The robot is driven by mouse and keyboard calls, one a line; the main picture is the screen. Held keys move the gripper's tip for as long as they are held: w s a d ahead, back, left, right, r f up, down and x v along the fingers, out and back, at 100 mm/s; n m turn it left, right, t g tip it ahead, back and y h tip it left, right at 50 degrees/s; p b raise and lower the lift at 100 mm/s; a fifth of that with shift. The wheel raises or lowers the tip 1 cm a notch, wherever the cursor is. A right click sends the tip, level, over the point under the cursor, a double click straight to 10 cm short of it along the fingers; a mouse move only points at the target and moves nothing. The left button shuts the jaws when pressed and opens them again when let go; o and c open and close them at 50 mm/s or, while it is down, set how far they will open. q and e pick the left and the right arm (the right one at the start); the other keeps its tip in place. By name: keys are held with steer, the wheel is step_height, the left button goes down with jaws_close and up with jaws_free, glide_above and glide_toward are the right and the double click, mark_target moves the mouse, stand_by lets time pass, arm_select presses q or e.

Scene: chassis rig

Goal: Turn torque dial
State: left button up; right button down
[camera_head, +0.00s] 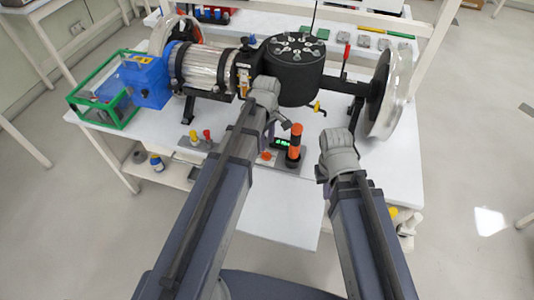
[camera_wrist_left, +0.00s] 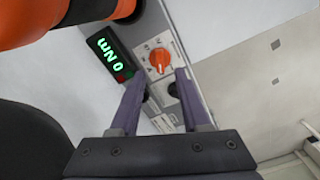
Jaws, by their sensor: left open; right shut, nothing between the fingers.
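The torque dial (camera_wrist_left: 160,58) is a small orange knob on a grey control box, with marks around it. It also shows in the head view (camera_head: 266,156). Beside it, a display (camera_wrist_left: 110,55) reads 0 Nm in green. My left gripper (camera_wrist_left: 160,74) is open and empty. In the left wrist view its two fingers point at the dial, with the fingertips just short of it. I cannot tell whether they touch the panel. My right gripper (camera_head: 321,176) is shut and empty, to the right of the box; its fingertips are hard to make out.
An orange and black tool (camera_head: 295,142) stands upright at the box, close to my left gripper. Behind are a black round housing (camera_head: 294,78), a silver cylinder (camera_head: 205,66) and a wheel disc (camera_head: 392,92). The white table (camera_head: 285,215) is clear in front.

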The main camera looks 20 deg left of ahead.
mark_target(266, 153)
arm_select(q)
step_height(266, 153, down, 6)
steer(key=b, duration=0.4)
steer(key=shift+r+b, duration=0.25)
steer(key=shift+b, duration=0.05)
arm_select(e)
step_height(266, 153, down, 6)
steer(key=shift+r, duration=0.2)
steer(key=shift+r, duration=0.1)
arm_select(q)
jaws_close()
